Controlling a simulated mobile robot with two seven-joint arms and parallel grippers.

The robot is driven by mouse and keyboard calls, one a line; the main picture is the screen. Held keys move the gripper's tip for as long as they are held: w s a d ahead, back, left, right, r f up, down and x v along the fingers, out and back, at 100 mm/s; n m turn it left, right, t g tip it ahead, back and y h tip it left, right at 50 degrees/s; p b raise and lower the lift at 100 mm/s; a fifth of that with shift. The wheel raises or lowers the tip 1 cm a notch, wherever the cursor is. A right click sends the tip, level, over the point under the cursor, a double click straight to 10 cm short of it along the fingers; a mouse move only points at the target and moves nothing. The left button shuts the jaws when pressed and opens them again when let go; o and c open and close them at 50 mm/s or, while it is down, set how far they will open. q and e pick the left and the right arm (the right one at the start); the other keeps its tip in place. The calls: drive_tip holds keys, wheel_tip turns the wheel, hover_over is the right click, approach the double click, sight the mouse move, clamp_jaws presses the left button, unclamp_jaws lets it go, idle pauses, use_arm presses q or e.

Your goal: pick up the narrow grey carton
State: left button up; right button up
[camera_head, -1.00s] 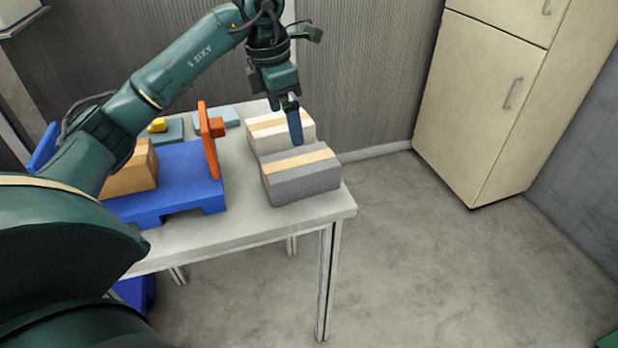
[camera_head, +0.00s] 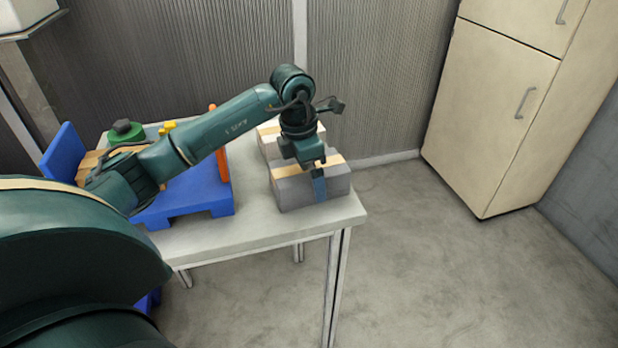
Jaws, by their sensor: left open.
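The narrow grey carton (camera_head: 295,193) with a tan tape strip lies near the right end of the table, close to its front edge. My left gripper (camera_head: 319,186) is open at the carton, pointing down. One blue finger shows in front of the carton's near face; the other finger is hidden, so I cannot tell whether the jaws straddle it or touch it. The wrist covers part of the carton's top. My right gripper is not in view.
A white carton (camera_head: 267,141) with tan tape stands right behind the grey one. A blue pallet-like stand (camera_head: 200,196) with an orange upright piece (camera_head: 222,165) is to the left. The table (camera_head: 240,235) has bare room in front. A cream cabinet (camera_head: 490,120) stands at the right.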

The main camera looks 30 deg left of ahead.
use_arm(q)
drive_tip(key=shift+f, duration=0.25)
drive_tip(key=shift+c, duration=0.6)
drive_tip(key=shift+r, duration=0.1)
drive_tip(key=c, duration=1)
